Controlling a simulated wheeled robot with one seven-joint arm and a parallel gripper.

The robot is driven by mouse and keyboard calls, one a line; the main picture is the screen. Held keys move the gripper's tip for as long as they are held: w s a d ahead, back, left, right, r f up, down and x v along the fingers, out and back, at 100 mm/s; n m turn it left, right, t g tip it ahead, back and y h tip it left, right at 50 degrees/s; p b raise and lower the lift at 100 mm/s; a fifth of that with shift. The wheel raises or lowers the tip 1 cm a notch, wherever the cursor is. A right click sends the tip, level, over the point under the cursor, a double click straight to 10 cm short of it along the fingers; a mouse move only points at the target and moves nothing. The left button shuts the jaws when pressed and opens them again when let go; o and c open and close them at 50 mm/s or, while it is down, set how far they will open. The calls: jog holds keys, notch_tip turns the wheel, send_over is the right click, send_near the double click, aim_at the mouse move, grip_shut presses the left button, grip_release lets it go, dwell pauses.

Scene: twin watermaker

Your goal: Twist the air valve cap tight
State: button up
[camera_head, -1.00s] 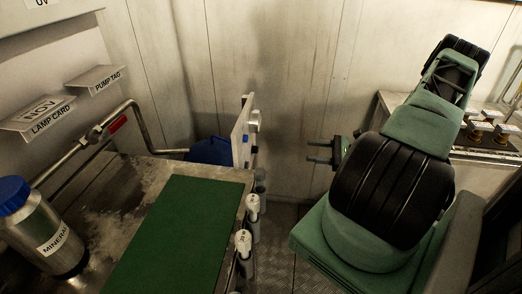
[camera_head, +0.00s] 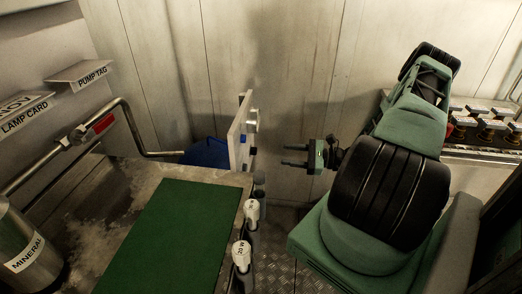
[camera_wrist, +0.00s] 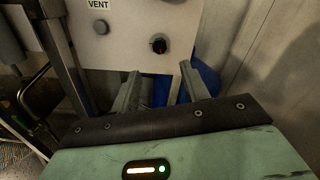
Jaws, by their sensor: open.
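My gripper (camera_head: 284,155) points left toward a white upright panel (camera_head: 236,130), with a gap between them. It is open and empty; its two fingers also show in the wrist view (camera_wrist: 160,72). The dark fitting appears between and beyond the fingertips. I cannot tell which of these is the air valve cap.
A steel bench with a green mat (camera_head: 175,235) lies left of my arm. White-capped vials (camera_head: 251,209) stand along its right edge. A bent pipe with a red handle (camera_head: 103,124) and a MINERAL bottle (camera_head: 27,255) are at left. A blue object (camera_head: 205,152) sits behind the panel.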

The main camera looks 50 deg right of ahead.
aim_at(254, 151)
jog(key=p+x, duration=0.1)
jog(key=x, duration=0.9)
jog(key=shift+p, duration=0.3)
jog(key=shift+a, duration=0.1)
jog(key=c, duration=1)
